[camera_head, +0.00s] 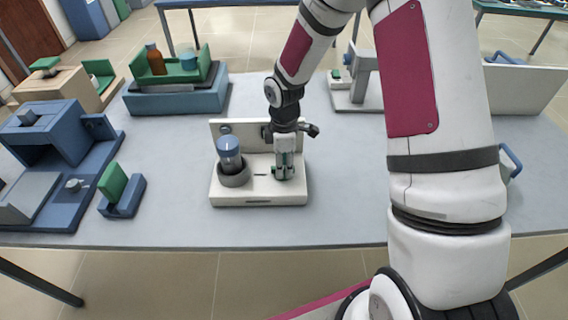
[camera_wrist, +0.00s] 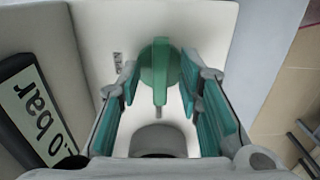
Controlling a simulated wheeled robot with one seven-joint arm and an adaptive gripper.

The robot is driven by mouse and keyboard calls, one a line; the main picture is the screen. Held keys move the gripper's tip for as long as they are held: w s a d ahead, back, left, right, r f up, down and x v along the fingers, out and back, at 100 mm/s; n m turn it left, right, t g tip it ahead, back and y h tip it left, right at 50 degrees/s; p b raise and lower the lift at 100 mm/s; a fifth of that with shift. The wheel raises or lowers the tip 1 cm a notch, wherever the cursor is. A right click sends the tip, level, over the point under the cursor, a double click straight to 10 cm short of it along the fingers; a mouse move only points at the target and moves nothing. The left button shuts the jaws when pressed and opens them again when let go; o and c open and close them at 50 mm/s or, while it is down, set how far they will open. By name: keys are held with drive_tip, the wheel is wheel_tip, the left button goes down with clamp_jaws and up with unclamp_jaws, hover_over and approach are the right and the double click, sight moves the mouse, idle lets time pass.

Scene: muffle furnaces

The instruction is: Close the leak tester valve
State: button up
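The leak tester (camera_head: 256,196) is a cream unit with a base and an upright back panel, standing on the grey table. Its valve is a green round knob with a lever handle (camera_wrist: 160,75), seen from above in the wrist view. My gripper (camera_head: 284,172) points down over the right part of the base. In the wrist view its two teal-padded fingers (camera_wrist: 170,105) stand apart on either side of the valve handle, with gaps to it. In the head view my gripper largely hides the valve.
A blue-capped jar (camera_head: 230,152) sits in a round grey holder left of my gripper. Blue apparatus (camera_head: 60,150) stands at the left, a green rack with a brown bottle (camera_head: 155,60) behind. The table front is clear.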

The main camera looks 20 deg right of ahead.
sight(284, 167)
wheel_tip(284, 167, up, 12)
idle(0.4)
drive_tip(key=shift+f, duration=0.1)
idle(0.5)
drive_tip(key=s+d+r+m+t+h, duration=0.1)
drive_tip(key=s+r+m+t, duration=0.1)
drive_tip(key=s+r+m, duration=0.85)
drive_tip(key=s+r+m+t, duration=0.1)
drive_tip(key=s+r+m, duration=0.1)
drive_tip(key=s+r, duration=0.2)
drive_tip(key=s+r+m+t, duration=0.1)
drive_tip(key=s+r, duration=0.3)
drive_tip(key=s, duration=0.7)
drive_tip(key=shift+a+m+t+y, duration=0.2)
drive_tip(key=shift+m+t+y, duration=0.2)
drive_tip(key=shift+m, duration=0.15)
